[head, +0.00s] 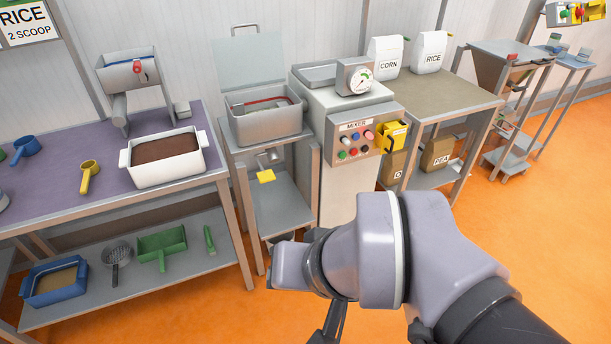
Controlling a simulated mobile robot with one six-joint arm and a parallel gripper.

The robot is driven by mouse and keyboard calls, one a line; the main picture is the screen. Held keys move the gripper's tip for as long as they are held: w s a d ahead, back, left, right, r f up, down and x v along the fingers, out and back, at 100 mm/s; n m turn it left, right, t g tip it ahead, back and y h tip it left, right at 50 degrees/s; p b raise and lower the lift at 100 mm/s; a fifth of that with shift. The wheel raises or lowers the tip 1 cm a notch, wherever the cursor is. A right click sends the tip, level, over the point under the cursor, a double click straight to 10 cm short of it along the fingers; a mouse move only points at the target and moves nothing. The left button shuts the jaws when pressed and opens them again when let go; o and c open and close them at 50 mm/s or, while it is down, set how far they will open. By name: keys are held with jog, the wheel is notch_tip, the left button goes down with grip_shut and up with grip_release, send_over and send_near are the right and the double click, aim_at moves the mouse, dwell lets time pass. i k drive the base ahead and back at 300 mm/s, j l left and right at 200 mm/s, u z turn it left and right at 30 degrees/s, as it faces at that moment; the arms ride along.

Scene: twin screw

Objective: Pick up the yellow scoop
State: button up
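The yellow scoop (89,176) lies on the purple top of the left table (60,195), left of a white tub of brown material (166,160). Its round cup is at the back and its handle points toward the front. It is apart from the tub. My arm reaches in from the lower right. A dark part of my gripper (331,322) shows at the bottom edge, partly cut off and behind my arm, far right of the scoop. Whether its fingers are open or shut cannot be seen.
A blue scoop (25,149) lies left of the yellow one. A grey dispenser (128,75) stands behind the tub. The lower shelf holds a blue bin (54,282) and a green scoop (162,245). The mixer (350,125) stands right of the table. Orange floor is clear in front.

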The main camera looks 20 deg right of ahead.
aim_at(88, 178)
jog(key=i+j, duration=0.3)
jog(key=i, duration=0.2)
jog(key=i+j, duration=0.35)
jog(key=i, duration=0.15)
jog(key=i+j+u, duration=0.1)
jog(key=i+j, duration=0.2)
jog(key=i, duration=0.2)
jog(key=i+j, duration=0.3)
jog(key=i, duration=0.2)
